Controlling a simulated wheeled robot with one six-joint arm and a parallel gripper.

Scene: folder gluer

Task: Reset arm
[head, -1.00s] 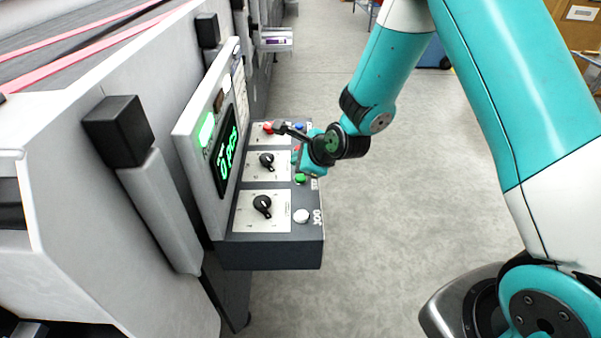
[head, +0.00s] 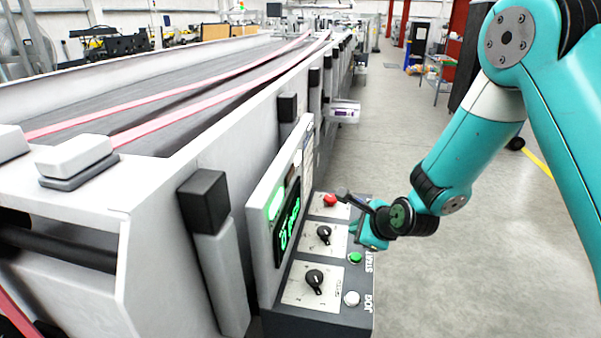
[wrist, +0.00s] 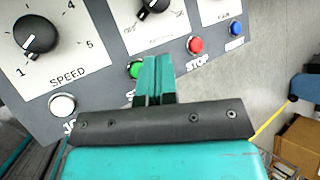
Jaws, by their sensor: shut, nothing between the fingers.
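My gripper (head: 355,229), teal, is over the right side of the control panel (head: 330,322). In the wrist view its two fingers (wrist: 154,70) are together with nothing between them. Their tips appear beside the green button (wrist: 135,70), partly covering its label; I cannot tell whether they touch the panel. In the head view the green button (head: 355,258) shows just below the gripper. The red STOP button (wrist: 196,45) and a blue button (wrist: 236,28) lie to the right in the wrist view. My gripper hides the red STOP button in the head view.
The panel also has a red button (head: 330,199), black knobs (head: 315,281) and a white JOG button (head: 351,299). A screen (head: 287,230) with green digits rises on its left. The long machine (head: 150,190) fills the left; open floor (head: 440,285) lies right.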

